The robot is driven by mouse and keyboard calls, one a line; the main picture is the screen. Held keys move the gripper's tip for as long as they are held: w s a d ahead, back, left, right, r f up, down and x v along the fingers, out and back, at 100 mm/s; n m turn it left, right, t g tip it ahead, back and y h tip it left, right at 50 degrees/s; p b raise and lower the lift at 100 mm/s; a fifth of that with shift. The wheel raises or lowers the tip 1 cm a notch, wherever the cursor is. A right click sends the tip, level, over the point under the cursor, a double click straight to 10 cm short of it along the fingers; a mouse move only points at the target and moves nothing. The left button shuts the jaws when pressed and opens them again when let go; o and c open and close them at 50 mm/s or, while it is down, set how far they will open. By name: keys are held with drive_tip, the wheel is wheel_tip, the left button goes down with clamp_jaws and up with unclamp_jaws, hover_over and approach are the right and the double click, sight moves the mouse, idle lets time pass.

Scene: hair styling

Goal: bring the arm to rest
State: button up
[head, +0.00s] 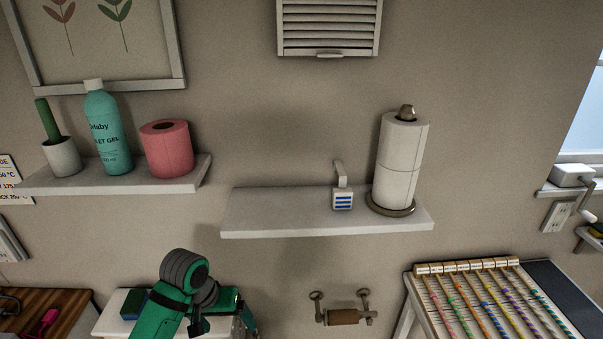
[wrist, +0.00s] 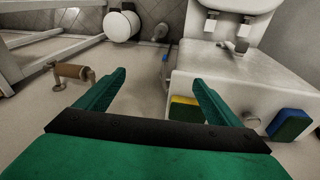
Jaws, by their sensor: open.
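My arm (head: 178,302), green with a dark grey joint, rises at the bottom of the head view, in front of a white cabinet below the shelves. In the wrist view my gripper (wrist: 158,78) shows its two green fingers spread apart, with nothing between them. The fingers point out over open space beside a white cabinet (wrist: 218,75). In the head view I cannot make out the fingertips.
A left shelf (head: 110,186) holds a bottle, a pink roll and a cup. A middle shelf (head: 275,213) holds a white roll stand (head: 400,160). A wall holder with a brown roll (head: 343,317) hangs below. A striped rack (head: 490,300) stands right.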

drive_tip(key=w+d+f+n+t+h, duration=0.1)
drive_tip(key=w+d+t+h, duration=0.3)
drive_tip(key=d, duration=1.1)
drive_tip(key=w+d+n+t+h, duration=0.15)
drive_tip(key=d+t, duration=0.45)
drive_tip(key=d, duration=1)
drive_tip(key=s+a+f+n+t+y, duration=0.25)
drive_tip(key=s+f, duration=0.25)
drive_tip(key=s, duration=0.6)
drive_tip(key=s+a+f+n+t+y, duration=0.1)
drive_tip(key=s+f+y, duration=0.25)
drive_tip(key=s, duration=0.85)
drive_tip(key=s+a+r+m, duration=0.1)
drive_tip(key=s+a+m, duration=0.1)
drive_tip(key=s, duration=0.4)
drive_tip(key=s+a+r+m, duration=0.2)
drive_tip(key=s+a, duration=0.1)
drive_tip(key=s, duration=0.3)
drive_tip(key=s+a+r+m+y, duration=0.1)
drive_tip(key=s+a+m, duration=0.1)
drive_tip(key=s, duration=0.5)
drive_tip(key=shift+a+r, duration=0.25)
drive_tip(key=shift+a, duration=0.45)
